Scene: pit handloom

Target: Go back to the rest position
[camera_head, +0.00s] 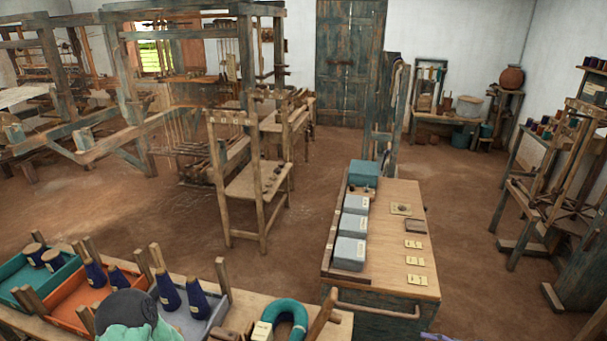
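Neither of my grippers can be made out in the head view. A dark rounded shape with a mint-green lower part (128,316) shows at the bottom edge, in front of the trays; I cannot tell what it is. The near bench (340,326) runs along the bottom left. It carries a teal tray (14,287), an orange tray (66,309) and a grey tray (206,326), with dark blue yarn cones standing in the orange and grey ones. A teal ring-shaped skein (290,312) lies to their right.
A wooden cabinet (385,285) with grey boxes and paper labels stands right of centre. A chair-like wooden frame (257,183) and the large loom (75,130) stand behind. A wooden stand (570,165) is at the right. Open brown floor (480,275) lies between cabinet and stand.

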